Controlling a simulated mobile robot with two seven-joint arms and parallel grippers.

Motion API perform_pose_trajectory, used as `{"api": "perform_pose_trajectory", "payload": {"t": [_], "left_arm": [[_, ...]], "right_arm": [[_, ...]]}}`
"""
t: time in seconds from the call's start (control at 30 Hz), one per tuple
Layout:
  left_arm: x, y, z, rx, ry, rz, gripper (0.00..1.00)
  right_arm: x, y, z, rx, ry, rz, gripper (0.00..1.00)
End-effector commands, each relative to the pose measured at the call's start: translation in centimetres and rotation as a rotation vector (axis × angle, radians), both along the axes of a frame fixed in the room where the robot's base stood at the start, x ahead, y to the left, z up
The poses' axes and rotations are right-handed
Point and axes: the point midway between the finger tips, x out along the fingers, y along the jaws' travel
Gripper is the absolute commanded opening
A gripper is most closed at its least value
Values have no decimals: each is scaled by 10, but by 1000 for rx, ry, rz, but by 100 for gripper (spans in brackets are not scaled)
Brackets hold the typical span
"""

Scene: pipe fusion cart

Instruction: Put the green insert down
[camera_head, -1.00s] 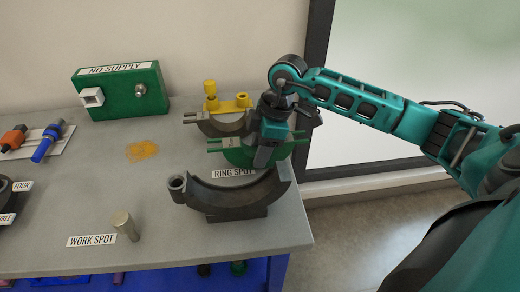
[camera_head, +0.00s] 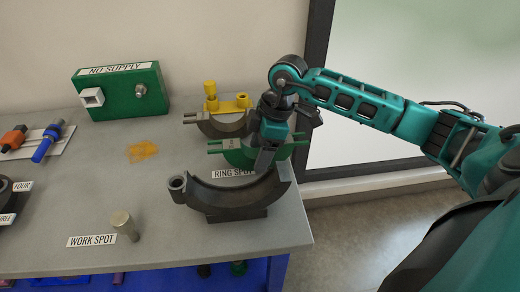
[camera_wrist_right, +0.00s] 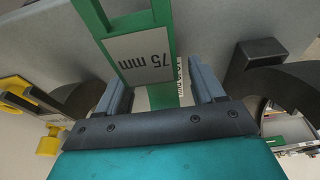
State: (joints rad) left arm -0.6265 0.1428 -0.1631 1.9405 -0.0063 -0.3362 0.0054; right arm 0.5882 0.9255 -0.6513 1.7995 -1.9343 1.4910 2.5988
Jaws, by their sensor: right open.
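The green insert (camera_head: 236,156), a half-ring piece with two prongs at its left, sits at the ring spot on the cart top. It stands between the yellow-topped clamp behind and the dark half-ring in front. In the right wrist view the green insert (camera_wrist_right: 155,52) carries a "75 mm" label. My right gripper (camera_head: 266,162) is down at the insert, its fingers open on either side of the green part, as the wrist view (camera_wrist_right: 160,88) shows. The hand hides part of the insert's right side. My left gripper is not in view.
The dark half-ring (camera_head: 235,197) is close in front. The yellow-topped clamp (camera_head: 225,122) is close behind. A green supply box (camera_head: 120,95) stands at back left. A grey peg (camera_head: 125,225) stands by the work spot label (camera_head: 91,240). The middle left of the top is mostly clear.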

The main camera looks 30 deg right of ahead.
Motion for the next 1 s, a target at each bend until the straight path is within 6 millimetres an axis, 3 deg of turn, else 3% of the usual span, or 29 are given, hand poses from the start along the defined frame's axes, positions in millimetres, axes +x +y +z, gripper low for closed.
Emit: {"api": "perform_pose_trajectory", "payload": {"t": [0.5, 0.7, 1.0], "left_arm": [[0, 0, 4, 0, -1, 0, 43], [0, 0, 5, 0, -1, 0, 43], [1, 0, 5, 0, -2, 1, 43]], "right_arm": [[-11, -25, 96, -2, -5, -3, 68], [-13, -29, 113, -1, -4, -2, 68], [-13, -29, 114, -1, -2, -1, 68]]}}
